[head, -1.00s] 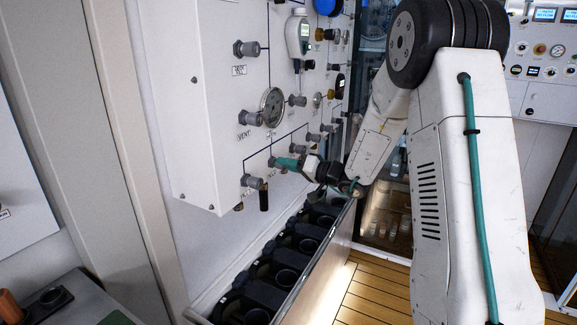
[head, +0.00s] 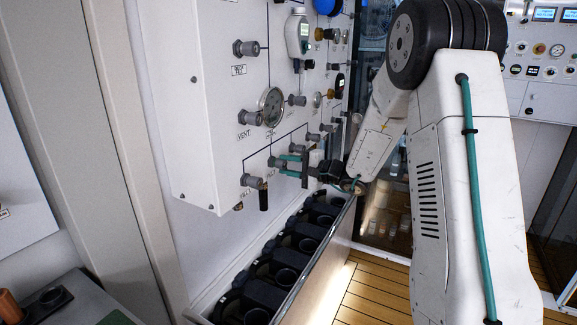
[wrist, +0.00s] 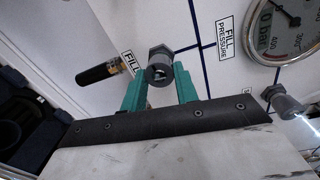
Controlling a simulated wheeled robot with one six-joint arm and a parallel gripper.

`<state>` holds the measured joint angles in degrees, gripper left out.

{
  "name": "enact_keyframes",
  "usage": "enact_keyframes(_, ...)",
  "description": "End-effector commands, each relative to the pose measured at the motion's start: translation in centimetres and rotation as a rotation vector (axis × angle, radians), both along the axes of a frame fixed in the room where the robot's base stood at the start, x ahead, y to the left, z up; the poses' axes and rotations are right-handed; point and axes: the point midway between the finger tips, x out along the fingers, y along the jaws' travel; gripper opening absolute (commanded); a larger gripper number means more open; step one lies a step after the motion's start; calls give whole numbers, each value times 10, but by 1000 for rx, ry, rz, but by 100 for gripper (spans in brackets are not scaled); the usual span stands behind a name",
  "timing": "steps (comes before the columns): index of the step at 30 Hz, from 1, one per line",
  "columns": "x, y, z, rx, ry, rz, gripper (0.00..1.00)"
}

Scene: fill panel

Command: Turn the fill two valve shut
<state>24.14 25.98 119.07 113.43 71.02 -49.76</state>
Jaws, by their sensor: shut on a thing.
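The fill two valve is a grey knob (head: 276,162), second from the near end of a slanting row of similar knobs on the white panel. In the wrist view this knob (wrist: 160,66) sits between the teal fingers, with a dark slotted centre. Part of a "FILL" label shows just left of it; its number is not readable. My gripper (head: 283,163) reaches the panel from the right, its two teal fingers one above the other. In the wrist view my gripper (wrist: 159,82) is shut on the knob, one finger on each side.
A grey knob (head: 253,182) with a black cylinder (head: 264,197) below it is close to the left. A round gauge (head: 271,105) and further knobs are above. A trough (head: 300,255) with dark round holders lies below my gripper.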

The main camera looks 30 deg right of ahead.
Motion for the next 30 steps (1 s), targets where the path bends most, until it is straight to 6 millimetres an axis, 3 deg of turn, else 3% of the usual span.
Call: enact_keyframes(30, -1, 0, -3, 779, 567, -2, 7)
